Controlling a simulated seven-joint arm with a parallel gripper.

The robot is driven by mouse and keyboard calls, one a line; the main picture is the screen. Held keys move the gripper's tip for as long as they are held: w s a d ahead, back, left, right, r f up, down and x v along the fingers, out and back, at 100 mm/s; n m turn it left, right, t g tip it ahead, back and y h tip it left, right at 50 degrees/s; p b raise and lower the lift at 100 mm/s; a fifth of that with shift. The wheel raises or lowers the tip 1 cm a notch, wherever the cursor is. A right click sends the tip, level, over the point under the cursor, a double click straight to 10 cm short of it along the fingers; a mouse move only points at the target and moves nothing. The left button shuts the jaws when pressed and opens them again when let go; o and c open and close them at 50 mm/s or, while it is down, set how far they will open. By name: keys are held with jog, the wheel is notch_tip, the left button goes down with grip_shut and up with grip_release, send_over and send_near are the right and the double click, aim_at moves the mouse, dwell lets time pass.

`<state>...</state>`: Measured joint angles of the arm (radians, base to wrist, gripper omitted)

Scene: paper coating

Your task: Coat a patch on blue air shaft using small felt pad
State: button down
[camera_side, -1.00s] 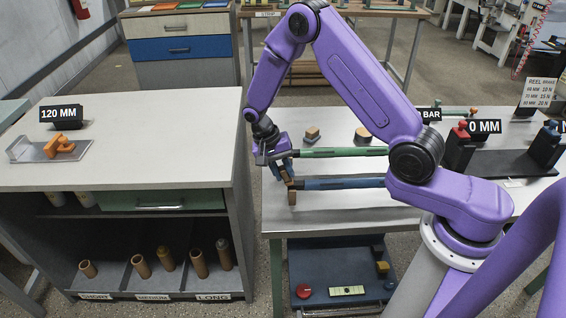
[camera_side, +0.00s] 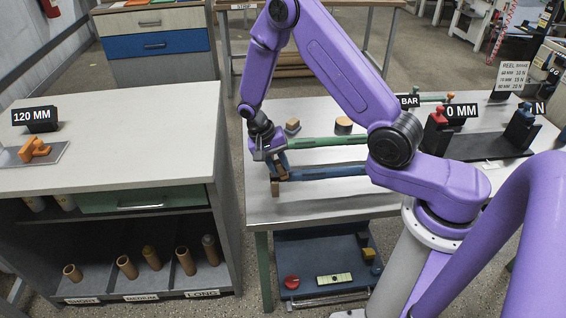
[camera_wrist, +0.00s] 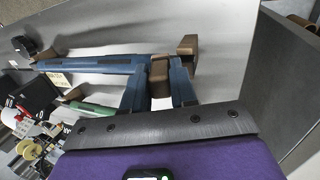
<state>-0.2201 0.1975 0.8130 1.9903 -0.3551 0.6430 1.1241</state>
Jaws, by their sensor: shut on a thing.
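The blue air shaft (camera_side: 335,171) lies level above the bench, its left end at a brown block-like support (camera_side: 275,188); it also shows in the wrist view (camera_wrist: 95,65), with the brown end support (camera_wrist: 187,46). My gripper (camera_side: 279,170) is over the shaft's left end. In the wrist view my gripper (camera_wrist: 158,82) has its blue fingers shut on a small brown block, which looks like the small felt pad (camera_wrist: 160,70). The pad is at the shaft near its end; whether it touches cannot be told. Its underside is hidden.
A green shaft (camera_side: 320,142) runs parallel just behind. Two other pads, one squarish (camera_side: 292,126) and one round (camera_side: 343,125), stand behind it. A grey cabinet (camera_side: 120,125) stands to the left. The bench front (camera_side: 315,207) is clear.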

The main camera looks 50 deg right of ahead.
jog(key=v, duration=0.9)
jog(key=shift+w+a, duration=0.2)
jog(key=shift+a, duration=0.15)
jog(key=shift+w+f, duration=0.1)
jog(key=shift+f, duration=0.05)
dwell(0.7)
